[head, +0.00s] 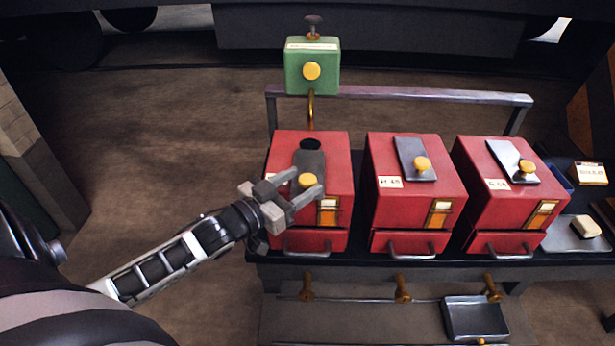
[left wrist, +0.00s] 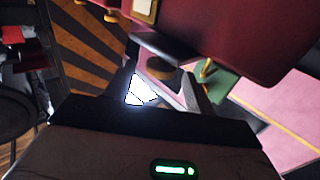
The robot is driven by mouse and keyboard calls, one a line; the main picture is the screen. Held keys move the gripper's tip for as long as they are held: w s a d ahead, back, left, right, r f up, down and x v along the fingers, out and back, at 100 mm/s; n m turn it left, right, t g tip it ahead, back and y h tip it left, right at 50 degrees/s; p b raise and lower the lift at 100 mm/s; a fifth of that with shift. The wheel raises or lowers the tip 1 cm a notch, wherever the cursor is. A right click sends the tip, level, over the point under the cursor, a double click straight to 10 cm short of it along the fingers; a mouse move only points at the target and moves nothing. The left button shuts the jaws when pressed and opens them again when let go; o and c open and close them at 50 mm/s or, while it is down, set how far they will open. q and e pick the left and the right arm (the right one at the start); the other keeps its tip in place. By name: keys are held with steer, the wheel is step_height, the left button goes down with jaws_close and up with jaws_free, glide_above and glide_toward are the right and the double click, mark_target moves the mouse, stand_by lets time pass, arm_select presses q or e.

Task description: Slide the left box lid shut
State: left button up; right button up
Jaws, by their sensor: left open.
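The left red box (head: 335,155) stands at the left end of the bench. Its grey sliding lid (head: 309,160) lies on top with a yellow knob (head: 308,181) near the front. A dark round hole shows uncovered behind the lid's rear edge. My left gripper (head: 304,183) is open at the knob, with a finger on either side of it; I cannot tell whether they touch it. In the left wrist view a dim brownish knob (left wrist: 161,69) shows between the fingers. My right gripper is not in view.
Two more red boxes (head: 415,200) (head: 508,190) stand to the right, their lids covering the top. A green box (head: 328,78) on a brass pipe and a metal rail (head: 430,95) stand behind. Brass valves and a grey tray (head: 474,320) are below in front.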

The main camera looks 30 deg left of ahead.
mark_target(308, 167)
arm_select(q)
steer(key=shift+x, duration=1.4)
